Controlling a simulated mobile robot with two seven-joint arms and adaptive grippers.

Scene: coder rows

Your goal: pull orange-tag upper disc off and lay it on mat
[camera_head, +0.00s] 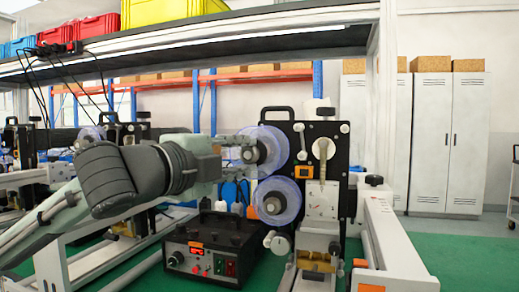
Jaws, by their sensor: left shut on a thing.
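The upper disc (280,142) is a translucent blue-violet ring around a dark hub, at the front of a black upright coder plate (330,142). A small orange tag (304,173) is on that plate, just below and right of the disc. A similar lower disc (290,203) sits beneath it. My left gripper (250,150) reaches in from the left and is shut on the upper disc near its hub. The fingers hide part of the disc; whether it still touches its spindle I cannot tell. My right gripper is out of view.
A black control box (215,245) with red and green switches stands below the gripper. A white rail frame (395,240) is at the right. Another coder (100,145) stands at the left. A shelf (200,38) with coloured crates hangs overhead.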

